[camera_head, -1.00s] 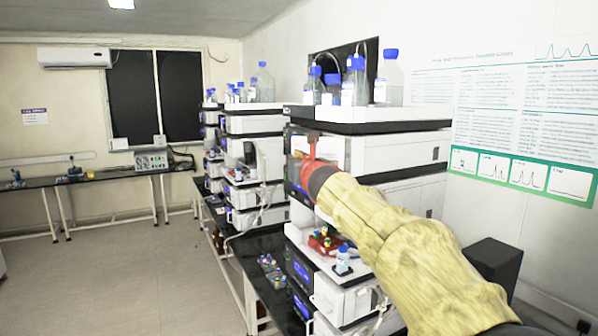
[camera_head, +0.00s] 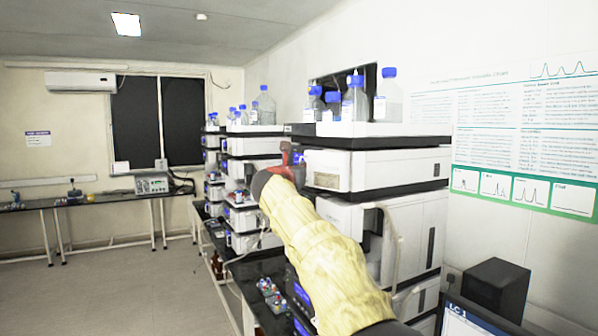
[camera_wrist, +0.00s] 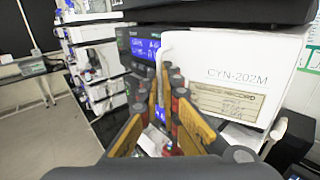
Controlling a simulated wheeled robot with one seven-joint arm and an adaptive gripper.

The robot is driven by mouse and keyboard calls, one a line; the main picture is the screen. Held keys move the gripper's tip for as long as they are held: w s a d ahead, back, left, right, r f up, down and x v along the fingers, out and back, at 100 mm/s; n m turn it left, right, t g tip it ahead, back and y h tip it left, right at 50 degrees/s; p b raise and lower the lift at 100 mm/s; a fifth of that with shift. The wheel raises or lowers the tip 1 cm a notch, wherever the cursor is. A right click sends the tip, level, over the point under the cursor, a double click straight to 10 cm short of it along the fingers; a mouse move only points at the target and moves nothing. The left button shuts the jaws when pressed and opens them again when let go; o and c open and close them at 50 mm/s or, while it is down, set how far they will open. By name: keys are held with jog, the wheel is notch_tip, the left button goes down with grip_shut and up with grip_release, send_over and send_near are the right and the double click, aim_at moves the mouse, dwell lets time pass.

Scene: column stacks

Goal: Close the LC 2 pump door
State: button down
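My gripper (camera_head: 288,160) is at the front of the nearest instrument stack (camera_head: 420,165) in the head view. In the wrist view its two orange-sided fingers (camera_wrist: 165,92) are apart with nothing clearly held between them. They are close to blue displays (camera_wrist: 150,48) on the stack's dark front. A white panel marked CYN-202M (camera_wrist: 240,72), with a paper label, is just right of the fingers. The same labelled panel shows in the head view (camera_head: 327,168). I cannot tell which part is the LC 2 pump door or how far open it is. My arm hides the lower front.
Blue-capped bottles (camera_head: 388,98) stand on top of the stack. A second stack (camera_head: 245,185) is behind it. A screen reading LC 1 (camera_head: 465,318) and a black box (camera_head: 497,287) are at lower right. Small vials (camera_head: 270,290) lie on the bench. The floor at left is clear.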

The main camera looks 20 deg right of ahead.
jog(key=shift+w+d+r+m+g+h+p, duration=0.25)
jog(key=shift+w+d+m+g+h+p, duration=0.3)
jog(key=shift+p, duration=0.55)
jog(key=shift+w+d+r+m+g+h+p, duration=0.25)
jog(key=shift+w+d+m+h+p, duration=0.3)
jog(key=shift+p, duration=0.55)
jog(key=shift+w+d+r+m+g+h+p, duration=0.2)
jog(key=shift+w+d+m+g+h+p, duration=0.4)
jog(key=shift+p, duration=0.5)
jog(key=shift+w+a, duration=0.15)
jog(key=shift+a, duration=0.05)
jog(key=shift+f, duration=0.15)
jog(key=c, duration=2.3)
grip_release()
jog(key=shift+w+f+n, duration=0.3)
jog(key=shift+w, duration=0.15)
jog(key=shift+o, duration=1.1)
jog(key=shift+f, duration=0.1)
jog(key=shift+o, duration=0.2)
jog(key=shift+d+f, duration=0.1)
jog(key=shift+f, duration=0.05)
